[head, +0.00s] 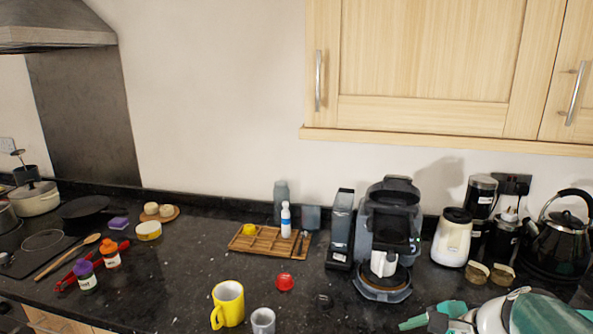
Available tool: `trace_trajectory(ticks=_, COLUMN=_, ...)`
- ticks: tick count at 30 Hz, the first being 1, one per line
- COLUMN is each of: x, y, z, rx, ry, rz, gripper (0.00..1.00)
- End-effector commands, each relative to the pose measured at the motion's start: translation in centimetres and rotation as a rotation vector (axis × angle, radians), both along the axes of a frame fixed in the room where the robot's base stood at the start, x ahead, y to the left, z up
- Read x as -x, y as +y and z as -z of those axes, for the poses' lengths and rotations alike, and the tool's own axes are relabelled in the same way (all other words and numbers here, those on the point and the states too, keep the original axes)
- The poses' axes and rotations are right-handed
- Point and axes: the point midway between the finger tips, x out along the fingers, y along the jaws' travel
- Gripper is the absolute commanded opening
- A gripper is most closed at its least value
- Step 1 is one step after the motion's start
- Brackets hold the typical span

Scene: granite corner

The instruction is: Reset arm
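My arm, white, grey and teal, shows in the bottom right corner of the head view, over the front of the counter. My gripper (428,317) seems to be its teal and grey left end, pointing left. The picture's lower edge cuts it off, so I cannot tell whether its fingers are apart or closed. No held object can be made out. The coffee machine (388,228) stands behind and left of my arm, with a white cup (383,263) in it. The black kettle (563,240) stands behind my arm at the far right.
A yellow mug (228,303), grey cup (263,321) and red item (285,283) stand left of my gripper. A wooden tray (262,243) lies farther back. A white grinder-like appliance (453,237) and two small jars (489,274) stand behind my arm. Cabinets (430,60) hang above the counter (175,280).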

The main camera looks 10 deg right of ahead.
Motion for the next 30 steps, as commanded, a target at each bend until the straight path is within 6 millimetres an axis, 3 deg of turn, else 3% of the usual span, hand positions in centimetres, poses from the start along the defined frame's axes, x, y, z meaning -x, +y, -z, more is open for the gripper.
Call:
trace_trajectory(ticks=1, x=0.5, y=1.9, z=-0.1, rx=0.092, ry=-0.010, rz=-0.115, gripper=0.64)
trace_trajectory(ticks=6, x=2.6, y=5.8, z=-0.2, rx=0.403, ry=-0.064, rz=-0.476, gripper=0.64)
trace_trajectory(ticks=15, x=5.2, y=9.6, z=-1.9, rx=0.920, ry=-0.242, rz=-1.041, gripper=0.64)
trace_trajectory(ticks=21, x=5.6, y=10.2, z=-2.7, rx=1.072, ry=-0.308, rz=-1.190, gripper=0.64)
trace_trajectory(ticks=30, x=5.6, y=10.2, z=-2.8, rx=1.080, ry=-0.308, rz=-1.197, gripper=0.64)
